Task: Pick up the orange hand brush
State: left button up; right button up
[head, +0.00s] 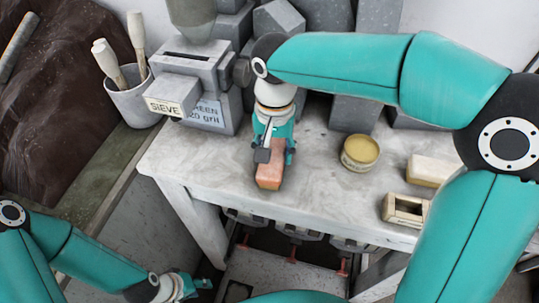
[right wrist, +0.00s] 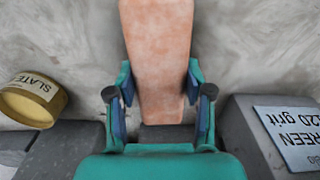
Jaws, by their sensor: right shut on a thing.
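The orange hand brush (head: 270,168) is a long, dusty orange block near the front edge of the grey worktable (head: 315,170). My right gripper (head: 273,150) is above it, with its fingers on either side of the brush's rear part. In the right wrist view the brush (right wrist: 158,55) runs up between the two fingers of the gripper (right wrist: 158,105), which are shut on it. I cannot tell whether the brush touches the table. My left gripper (head: 197,287) is low at the bottom left, below the table top, and small; its finger opening is unclear.
A sieve machine (head: 205,95) stands behind left, beside a pot of brushes (head: 134,100). A round yellow-lidded tin (head: 360,153) is right of the brush, also in the wrist view (right wrist: 32,98). A cream block (head: 428,170) and small box (head: 405,210) lie further right.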

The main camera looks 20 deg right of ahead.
aim_at(275, 151)
jog(key=shift+r, duration=0.9)
notch_tip(275, 151, up, 18)
jog(key=p, duration=0.2)
jog(key=shift+r, duration=0.1)
jog(key=o, duration=0.7)
jog(key=c, duration=0.5)
jog(key=shift+s+d, duration=0.1)
